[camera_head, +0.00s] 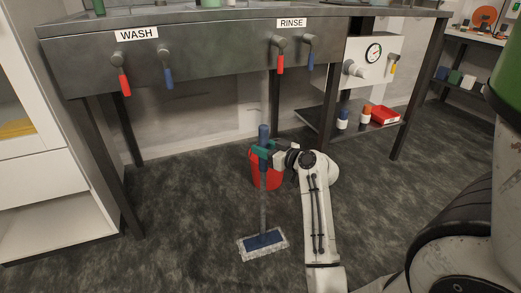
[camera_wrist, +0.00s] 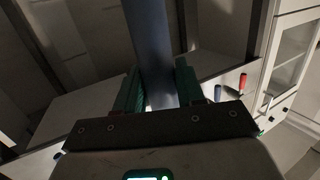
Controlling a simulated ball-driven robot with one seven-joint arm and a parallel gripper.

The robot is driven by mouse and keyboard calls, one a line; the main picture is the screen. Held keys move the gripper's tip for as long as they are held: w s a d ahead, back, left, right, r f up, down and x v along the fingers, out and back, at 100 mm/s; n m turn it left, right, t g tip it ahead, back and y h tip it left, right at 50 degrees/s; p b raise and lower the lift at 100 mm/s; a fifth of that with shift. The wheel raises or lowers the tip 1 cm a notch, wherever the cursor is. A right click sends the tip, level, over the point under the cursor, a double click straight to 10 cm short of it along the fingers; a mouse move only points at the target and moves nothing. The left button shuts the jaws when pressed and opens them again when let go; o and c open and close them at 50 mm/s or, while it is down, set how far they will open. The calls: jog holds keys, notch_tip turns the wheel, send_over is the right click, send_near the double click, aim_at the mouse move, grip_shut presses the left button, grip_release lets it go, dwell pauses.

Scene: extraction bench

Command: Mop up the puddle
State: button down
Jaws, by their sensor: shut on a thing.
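The mop stands nearly upright in the head view. Its grey pole (camera_head: 263,205) runs down to a flat blue and white mop head (camera_head: 263,243) at the floor. I cannot tell whether the head touches the floor. In the wrist view the mop's dark blue handle (camera_wrist: 150,45) passes between the green fingers of my gripper (camera_wrist: 158,90). A red bucket (camera_head: 275,178) stands behind the pole and is partly hidden by it and my arm. I cannot make out a puddle on the dark mottled floor.
A metal bench (camera_head: 210,58) with WASH and RINSE taps stands behind, its legs on both sides. A white cabinet (camera_head: 40,190) is at left. A low shelf (camera_head: 365,128) with bottles and a red tray is at right. Floor around the mop head looks clear.

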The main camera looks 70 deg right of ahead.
jog(key=shift+s+d+f, duration=0.1)
jog(key=shift+s+d, duration=0.9)
jog(key=shift+s, duration=0.3)
jog(key=shift+w+a+r+p, duration=0.3)
jog(key=shift+w+a, duration=0.35)
jog(key=shift+w, duration=0.2)
jog(key=shift+w+a+r+p, duration=0.15)
jog(key=shift+w+a+p, duration=0.1)
jog(key=shift+w+a, duration=0.5)
jog(key=shift+w, duration=0.15)
jog(key=w+a+f+p, duration=0.1)
jog(key=w+a+p, duration=0.2)
jog(key=w+a, duration=0.4)
jog(key=shift+w+a, duration=0.2)
jog(key=shift+w, duration=0.65)
dwell(1.2)
